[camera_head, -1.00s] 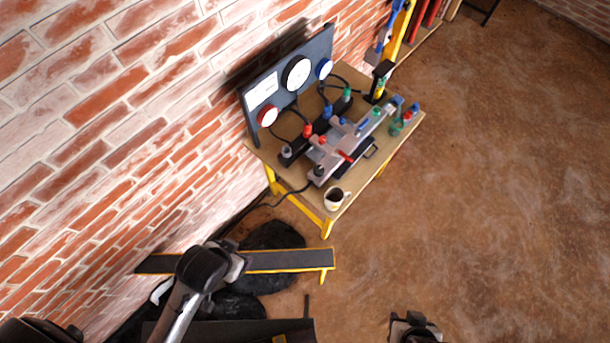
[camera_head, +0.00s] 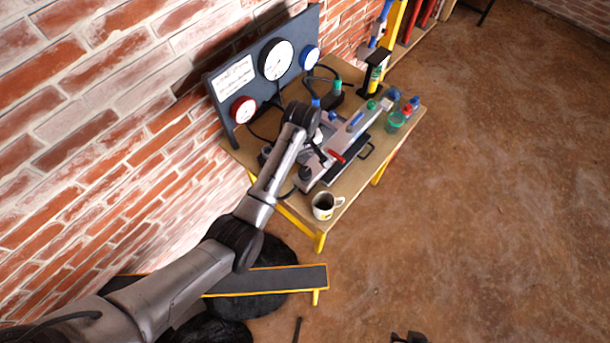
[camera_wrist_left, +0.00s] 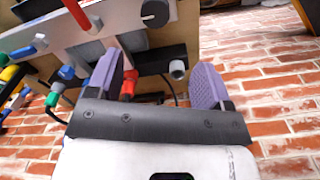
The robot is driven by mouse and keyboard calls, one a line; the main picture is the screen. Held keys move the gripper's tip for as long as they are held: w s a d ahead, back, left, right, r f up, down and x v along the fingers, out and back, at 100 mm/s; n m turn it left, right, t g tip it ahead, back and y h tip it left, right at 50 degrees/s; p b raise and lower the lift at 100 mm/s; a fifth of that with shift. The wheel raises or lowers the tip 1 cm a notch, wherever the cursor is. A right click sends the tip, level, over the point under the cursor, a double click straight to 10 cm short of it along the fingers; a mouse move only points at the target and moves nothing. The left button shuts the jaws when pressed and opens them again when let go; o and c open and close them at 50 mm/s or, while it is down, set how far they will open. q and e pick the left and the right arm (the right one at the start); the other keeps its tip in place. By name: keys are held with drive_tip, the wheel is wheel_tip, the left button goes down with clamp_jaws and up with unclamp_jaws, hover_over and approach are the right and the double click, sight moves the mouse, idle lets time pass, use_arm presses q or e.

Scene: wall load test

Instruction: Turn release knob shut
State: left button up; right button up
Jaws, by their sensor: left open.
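A grey metal block (camera_head: 318,170) with knobs and a red lever (camera_head: 337,156) sits on the bench; the block shows in the left wrist view (camera_wrist_left: 60,40). A black round knob (camera_head: 305,173) stands at its near end, and a black knob also shows in the left wrist view (camera_wrist_left: 155,13). I cannot tell which knob is the release knob. My left gripper (camera_head: 318,152) is over the near part of the block, partly hidden by its wrist. In the left wrist view its purple fingers (camera_wrist_left: 155,78) are spread, with a red fitting (camera_wrist_left: 128,85) seen between them.
A gauge panel (camera_head: 265,75) stands behind the block against the brick wall. A white mug (camera_head: 326,205) is at the bench's near corner. Bottles (camera_head: 397,118) stand at the far right. A low dark step (camera_head: 265,280) is in front. The floor at right is clear.

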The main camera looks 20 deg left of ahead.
sight(305, 171)
use_arm(q)
drive_tip(key=f, duration=0.4)
drive_tip(key=f+b, duration=0.1)
drive_tip(key=f, duration=0.2)
drive_tip(key=f+b, duration=0.1)
drive_tip(key=f, duration=0.3)
drive_tip(key=shift+w+d+f, duration=0.15)
drive_tip(key=shift+w+f, duration=0.2)
drive_tip(key=shift+w, duration=0.05)
drive_tip(key=shift+f+b, duration=0.35)
drive_tip(key=shift+f, duration=0.6)
drive_tip(key=shift+c, duration=0.4)
drive_tip(key=c, duration=0.8)
drive_tip(key=shift+c, duration=0.2)
